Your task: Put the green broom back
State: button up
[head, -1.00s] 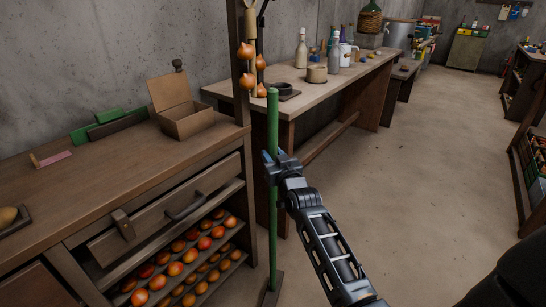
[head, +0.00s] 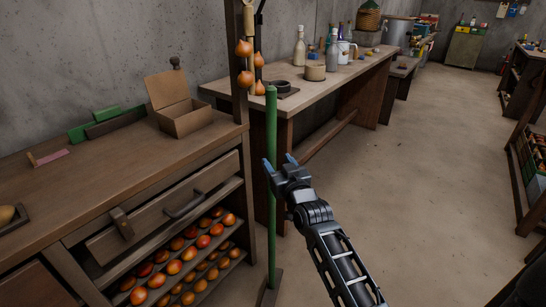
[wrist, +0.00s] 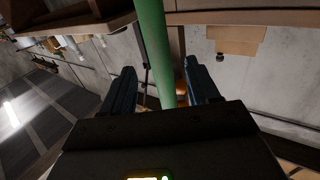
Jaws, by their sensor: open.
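The green broom (head: 271,190) stands upright on the floor at the right end of the wooden cabinet, its dark head (head: 269,290) at the bottom. My gripper (head: 279,163) is open beside the upper half of the handle, just to its right in the head view. In the wrist view the green handle (wrist: 152,45) runs between the two open fingers (wrist: 158,90), with space on both sides. Whether a finger touches the handle is unclear.
The wooden cabinet (head: 120,185) has a drawer and racks of fruit. Onions (head: 245,62) hang on a post behind the broom. A workbench (head: 300,97) with bottles and a pot stands behind. The floor to the right (head: 430,180) is clear.

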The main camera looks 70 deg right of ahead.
jog(key=s+a+f+n+t+y, duration=0.15)
jog(key=s+a, duration=0.25)
jog(key=a, duration=0.5)
jog(key=s+a+n+y, duration=0.1)
jog(key=s+a+y, duration=0.15)
jog(key=a, duration=0.55)
jog(key=s+a+f+n+t+y, duration=0.15)
jog(key=s+a, duration=0.25)
jog(key=a, duration=0.5)
jog(key=s+a+r+n+y, duration=0.2)
jog(key=s+a+r+y, duration=0.1)
jog(key=s+a, duration=0.3)
jog(key=s+a+r+n+y, duration=0.3)
jog(key=s+a+y, duration=0.1)
jog(key=s+a, duration=0.3)
jog(key=shift+s+r+g, duration=0.4)
jog(key=shift+s, duration=0.05)
jog(key=shift+r+y, duration=0.1)
jog(key=shift+y, duration=0.15)
jog(key=shift+r+p, duration=0.45)
